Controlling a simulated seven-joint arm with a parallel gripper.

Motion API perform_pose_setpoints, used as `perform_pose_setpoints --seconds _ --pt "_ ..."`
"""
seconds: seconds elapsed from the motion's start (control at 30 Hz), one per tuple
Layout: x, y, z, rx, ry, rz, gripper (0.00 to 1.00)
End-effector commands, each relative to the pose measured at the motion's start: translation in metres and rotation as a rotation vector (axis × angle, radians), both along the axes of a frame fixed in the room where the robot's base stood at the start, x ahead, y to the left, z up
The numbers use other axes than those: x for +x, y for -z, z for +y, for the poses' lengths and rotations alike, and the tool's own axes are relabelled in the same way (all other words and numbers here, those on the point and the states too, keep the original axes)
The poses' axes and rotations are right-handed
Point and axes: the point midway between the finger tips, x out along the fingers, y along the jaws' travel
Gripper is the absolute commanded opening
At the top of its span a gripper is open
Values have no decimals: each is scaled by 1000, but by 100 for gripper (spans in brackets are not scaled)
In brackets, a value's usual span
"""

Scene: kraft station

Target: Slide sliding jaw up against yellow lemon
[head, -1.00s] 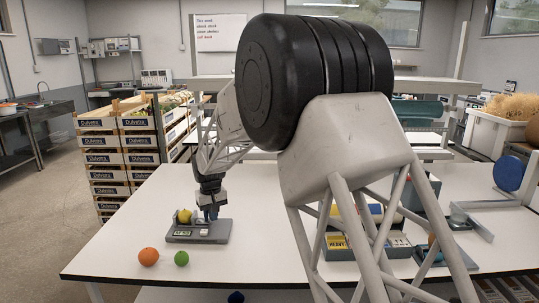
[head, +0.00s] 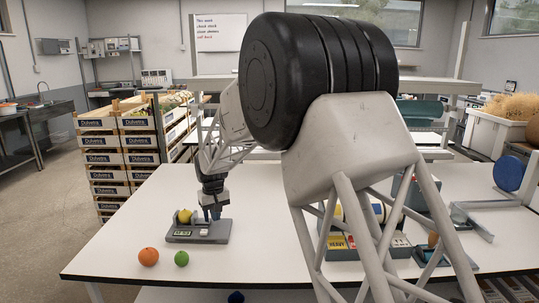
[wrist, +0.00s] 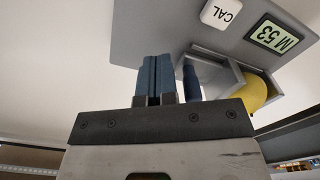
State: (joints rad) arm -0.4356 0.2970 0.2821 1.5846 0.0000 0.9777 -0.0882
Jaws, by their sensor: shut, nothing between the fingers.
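The yellow lemon (head: 185,216) sits at the left end of a grey measuring device (head: 183,238) on the white table. It also shows in the wrist view (wrist: 256,92), between grey walls and partly hidden. A grey block, apparently the sliding jaw (wrist: 212,72), stands left of it there, with a blue post (wrist: 191,82) in front. I cannot tell whether jaw and lemon touch. My gripper (head: 212,217) is low over the device, right of the lemon. In the wrist view its blue fingers (wrist: 153,78) are shut and empty, left of the post with a small gap.
The device bears a display (wrist: 274,36) and a white CAL button (wrist: 221,13). An orange ball (head: 148,257) and a green ball (head: 181,258) lie in front of it. Right of my arm stand a blue-grey tray (head: 341,251) and a blue-disc stand (head: 509,174). The left table area is clear.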

Motion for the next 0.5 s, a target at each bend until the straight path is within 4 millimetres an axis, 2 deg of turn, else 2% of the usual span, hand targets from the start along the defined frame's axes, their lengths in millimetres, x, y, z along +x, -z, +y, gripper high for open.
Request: perform_pose_setpoints --seconds 0.27,0.5 --pt "0 -1 0 0 0 0 0" --pt "0 -10 0 1 0 -1 0"
